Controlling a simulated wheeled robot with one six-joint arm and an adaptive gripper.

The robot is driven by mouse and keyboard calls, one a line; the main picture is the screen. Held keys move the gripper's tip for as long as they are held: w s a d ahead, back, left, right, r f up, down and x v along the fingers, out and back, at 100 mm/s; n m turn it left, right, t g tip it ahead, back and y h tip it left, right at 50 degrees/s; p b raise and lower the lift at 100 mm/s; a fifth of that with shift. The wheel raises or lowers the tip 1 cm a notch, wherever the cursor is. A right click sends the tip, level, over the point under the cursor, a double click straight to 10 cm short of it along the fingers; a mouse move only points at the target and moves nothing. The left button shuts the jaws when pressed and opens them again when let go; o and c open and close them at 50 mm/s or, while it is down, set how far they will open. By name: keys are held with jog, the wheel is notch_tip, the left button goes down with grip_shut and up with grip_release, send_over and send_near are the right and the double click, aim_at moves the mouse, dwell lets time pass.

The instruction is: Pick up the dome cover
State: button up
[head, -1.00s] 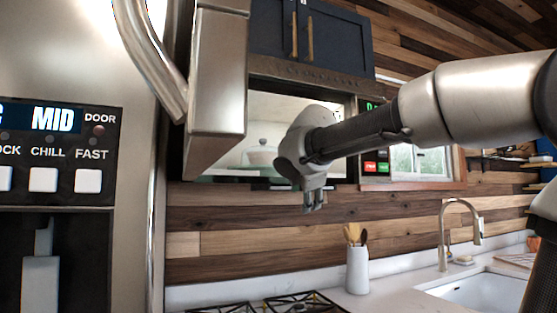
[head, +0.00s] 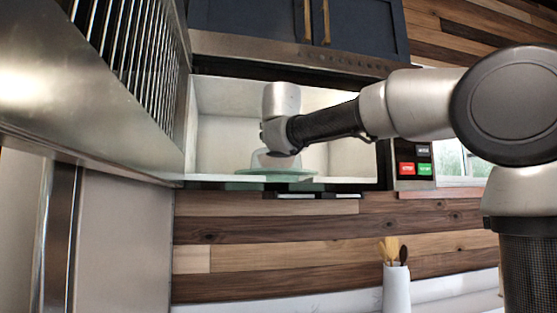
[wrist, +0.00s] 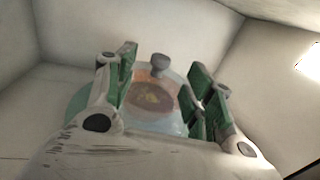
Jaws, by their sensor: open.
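The dome cover (wrist: 166,112) is a clear dome with a grey knob (wrist: 158,62). In the wrist view it stands over a dish of orange-brown food (wrist: 150,97) inside an open microwave. In the head view the dome's lower part (head: 262,160) shows on the green glass turntable (head: 276,173); my arm's end hides the rest. My gripper (wrist: 163,76) is open and empty, its green-padded fingers to the left and right of the dome and knob in the picture. I cannot tell whether they touch it. In the head view my gripper (head: 276,150) is inside the microwave.
The microwave's pale walls (head: 225,110) close in around my gripper. A white utensil pot (head: 396,290) stands below, at the right.

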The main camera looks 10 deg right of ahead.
jog(key=w, duration=0.2)
jog(key=w+d, duration=0.1)
jog(key=w, duration=0.2)
jog(key=w+d, duration=0.1)
jog(key=w, duration=0.2)
jog(key=shift+w+f, duration=0.1)
jog(key=shift+f, duration=0.05)
jog(key=shift+c, duration=0.4)
jog(key=c, duration=0.9)
